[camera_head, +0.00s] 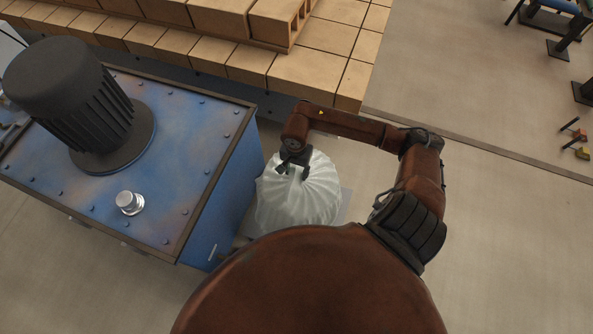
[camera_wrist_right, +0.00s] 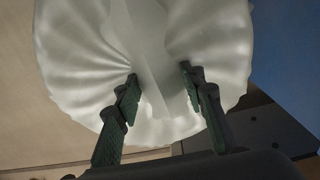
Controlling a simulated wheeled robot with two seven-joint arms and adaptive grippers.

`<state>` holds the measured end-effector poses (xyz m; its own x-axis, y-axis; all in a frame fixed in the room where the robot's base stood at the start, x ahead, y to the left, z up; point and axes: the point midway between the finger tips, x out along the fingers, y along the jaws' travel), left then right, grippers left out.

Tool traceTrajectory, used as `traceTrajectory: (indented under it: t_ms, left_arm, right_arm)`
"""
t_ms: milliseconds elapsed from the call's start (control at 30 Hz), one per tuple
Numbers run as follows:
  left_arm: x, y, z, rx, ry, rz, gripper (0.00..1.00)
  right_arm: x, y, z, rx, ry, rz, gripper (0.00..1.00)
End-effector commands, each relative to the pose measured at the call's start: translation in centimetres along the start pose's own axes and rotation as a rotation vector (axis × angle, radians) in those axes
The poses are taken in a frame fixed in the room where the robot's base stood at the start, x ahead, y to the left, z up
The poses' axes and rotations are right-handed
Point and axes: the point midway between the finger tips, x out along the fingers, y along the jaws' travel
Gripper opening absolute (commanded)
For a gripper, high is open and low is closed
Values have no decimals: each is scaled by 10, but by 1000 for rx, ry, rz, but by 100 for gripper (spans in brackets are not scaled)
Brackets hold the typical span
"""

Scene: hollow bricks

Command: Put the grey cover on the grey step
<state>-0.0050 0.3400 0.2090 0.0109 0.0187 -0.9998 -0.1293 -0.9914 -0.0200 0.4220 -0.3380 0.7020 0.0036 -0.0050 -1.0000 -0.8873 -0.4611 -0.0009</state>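The pale grey cover (camera_head: 318,200) is a rounded, pleated sheet standing right of the blue machine. My right gripper (camera_head: 294,172) is at its top. In the right wrist view, a raised fold of the cover (camera_wrist_right: 90,60) lies between the two fingers of the right gripper (camera_wrist_right: 158,78), which are partly closed with their tips against its sides. A flat light grey surface (camera_head: 345,206) shows beside the cover's right edge; it may be the grey step, mostly hidden by the cover and my body. My left gripper is not in view.
The blue machine (camera_head: 180,125) with a black motor (camera_head: 75,95) and a silver knob (camera_head: 130,202) stands close on the left. Stacked tan bricks (camera_head: 300,72) fill the back. The floor (camera_head: 510,230) on the right is open. Blue-seated furniture (camera_head: 560,25) stands far right.

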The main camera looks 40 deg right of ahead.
Motion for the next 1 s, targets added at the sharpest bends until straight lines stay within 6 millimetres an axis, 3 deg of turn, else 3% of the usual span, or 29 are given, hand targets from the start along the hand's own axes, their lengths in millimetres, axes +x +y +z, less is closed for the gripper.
traceTrajectory:
  t_ms: [267,700,1000]
  left_arm:
    - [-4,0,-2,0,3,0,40]
    - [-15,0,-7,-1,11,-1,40]
    - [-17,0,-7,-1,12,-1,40]
  right_arm:
    - [-9,-1,-1,-1,2,-2,37]
    - [-96,-1,-1,-1,4,-2,37]
    - [-122,-1,0,0,0,-1,37]
